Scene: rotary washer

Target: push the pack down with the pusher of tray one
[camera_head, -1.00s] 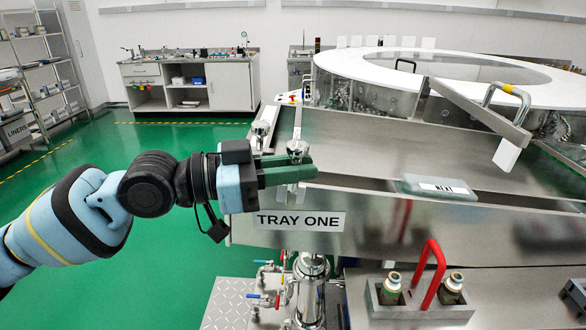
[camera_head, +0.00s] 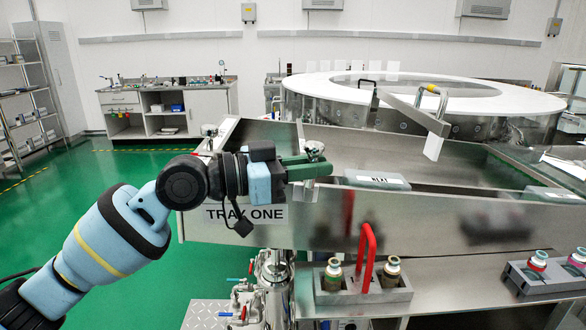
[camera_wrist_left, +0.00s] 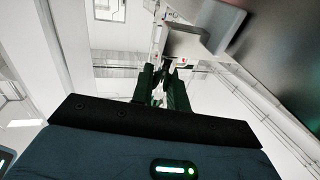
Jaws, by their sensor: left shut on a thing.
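The tray one pusher shows as a round metal knob (camera_head: 314,149) on the steel trough, above and left of the pack. My left gripper (camera_head: 308,170), with dark green fingers, is shut on the pusher at this knob; the fingers hide its lower part. In the left wrist view the fingers (camera_wrist_left: 164,88) reach toward a metal part. The pack (camera_head: 376,181), a grey block with a white label reading NEXT, lies in the trough just right of the gripper. I cannot tell whether the pusher touches it. The TRAY ONE sign (camera_head: 245,215) is on the front, partly behind my arm. My right gripper is not in view.
Another labelled pack (camera_head: 553,195) lies further right along the trough. A large white-topped rotary ring (camera_head: 320,88) stands behind. Below are a vial rack (camera_head: 390,290) with a red handle (camera_head: 368,255) and a second rack (camera_head: 540,282) at right.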

